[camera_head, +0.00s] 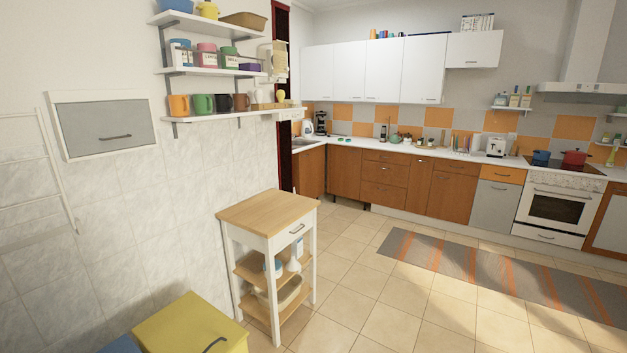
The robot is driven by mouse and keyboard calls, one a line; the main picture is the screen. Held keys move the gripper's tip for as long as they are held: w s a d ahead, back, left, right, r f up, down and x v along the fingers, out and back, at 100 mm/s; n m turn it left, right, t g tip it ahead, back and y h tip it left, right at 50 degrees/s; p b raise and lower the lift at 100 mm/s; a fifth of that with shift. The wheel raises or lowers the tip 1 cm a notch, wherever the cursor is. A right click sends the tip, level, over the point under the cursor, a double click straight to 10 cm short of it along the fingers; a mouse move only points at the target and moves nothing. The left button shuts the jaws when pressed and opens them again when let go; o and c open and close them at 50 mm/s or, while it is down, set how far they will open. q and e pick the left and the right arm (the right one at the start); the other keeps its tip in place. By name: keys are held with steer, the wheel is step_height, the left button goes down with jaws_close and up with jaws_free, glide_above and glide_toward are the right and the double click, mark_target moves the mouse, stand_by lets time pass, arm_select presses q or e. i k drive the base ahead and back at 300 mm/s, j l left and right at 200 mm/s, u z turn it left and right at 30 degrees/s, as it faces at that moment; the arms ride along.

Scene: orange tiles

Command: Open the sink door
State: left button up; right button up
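The sink (303,143) shows only partly, as a grey basin in the white counter at the far left corner of the kitchen. Brown wooden doors stand below the counter: one (309,173) under the sink's end and another (345,172) just right of the corner. Both look shut. I cannot tell for sure which one is the sink door. Neither of my grippers is in view.
A wood-topped trolley (268,212) stands between me and the corner. A yellow lidded box (185,325) is close at the lower left. A grey and orange rug (490,270) lies before the counter. The tiled floor (350,265) between trolley and rug is clear.

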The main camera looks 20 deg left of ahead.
mark_target(311, 162)
steer(key=z, duration=0.15)
steer(key=i+z, duration=0.1)
steer(key=i, duration=0.95)
steer(key=i+z, duration=0.1)
steer(key=i, duration=0.95)
steer(key=i+j, duration=0.15)
steer(key=i, duration=0.9)
steer(key=i+l, duration=0.1)
steer(key=i, duration=0.65)
steer(key=i+l+u, duration=0.15)
steer(key=i+u, duration=0.2)
steer(key=i, duration=0.45)
